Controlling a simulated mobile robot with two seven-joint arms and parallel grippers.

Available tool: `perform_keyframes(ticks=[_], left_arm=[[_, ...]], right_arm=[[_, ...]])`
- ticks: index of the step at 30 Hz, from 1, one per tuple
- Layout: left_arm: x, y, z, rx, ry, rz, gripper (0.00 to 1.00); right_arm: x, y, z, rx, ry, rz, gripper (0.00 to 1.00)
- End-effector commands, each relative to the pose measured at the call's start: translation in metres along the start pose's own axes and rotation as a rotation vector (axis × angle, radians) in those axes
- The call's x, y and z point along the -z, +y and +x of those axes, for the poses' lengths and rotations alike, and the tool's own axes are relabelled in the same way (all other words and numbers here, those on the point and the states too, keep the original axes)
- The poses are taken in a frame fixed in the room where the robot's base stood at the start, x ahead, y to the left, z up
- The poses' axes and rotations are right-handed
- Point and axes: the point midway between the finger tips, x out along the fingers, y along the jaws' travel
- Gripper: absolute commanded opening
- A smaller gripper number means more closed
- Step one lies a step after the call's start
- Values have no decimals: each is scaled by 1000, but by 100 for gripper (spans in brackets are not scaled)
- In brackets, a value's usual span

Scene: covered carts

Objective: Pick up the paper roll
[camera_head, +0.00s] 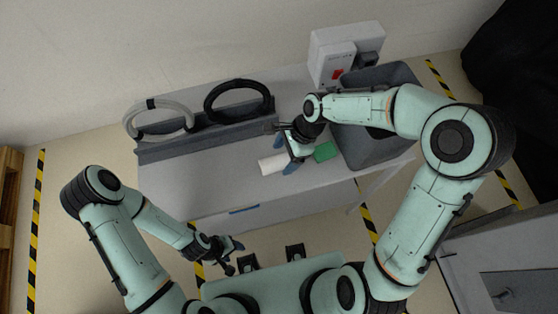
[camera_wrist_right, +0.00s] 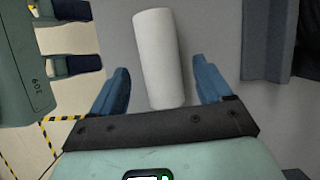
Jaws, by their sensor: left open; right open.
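The paper roll (camera_head: 271,164) is a plain white cylinder lying on its side on the grey cart top. In the right wrist view the roll (camera_wrist_right: 158,60) lies lengthwise, its near end between the two blue fingers. My right gripper (camera_wrist_right: 161,84) is open, with a finger on each side of the roll and visible gaps to both sides. In the head view my right gripper (camera_head: 288,163) is at the roll's right end and hides part of it. My left gripper (camera_head: 230,256) is open and empty, low in front of the cart, away from the roll.
A green block (camera_head: 325,152) lies right of the roll. A grey bin (camera_head: 385,150) stands at the cart's right end. A grey hose (camera_head: 133,118) and a black hose (camera_head: 240,83) stand by a dark raised strip (camera_head: 180,147) at the back. The cart top (camera_head: 200,187) is clear at left.

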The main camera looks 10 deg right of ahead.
Motion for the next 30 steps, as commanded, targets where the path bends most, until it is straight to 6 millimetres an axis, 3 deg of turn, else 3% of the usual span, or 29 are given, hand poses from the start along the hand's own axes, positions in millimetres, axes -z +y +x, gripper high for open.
perform_keyframes(ticks=[6, 14, 18, 20, 30], left_arm=[[-1, -1, 2, 0, -1, 0, 58], [-1, -1, 2, 0, -1, 0, 58], [-1, -1, 2, 0, -1, 0, 58], [-1, -1, 2, 0, -1, 0, 58], [0, 0, 1, 0, -1, 0, 58]], right_arm=[[0, 1, 28, -3, -1, -1, 78], [0, 0, 30, 0, 0, 0, 78], [0, 0, 29, 0, 0, 0, 33], [0, 0, 29, 0, 0, 0, 18], [-1, 0, 26, 2, 0, -1, 17]])
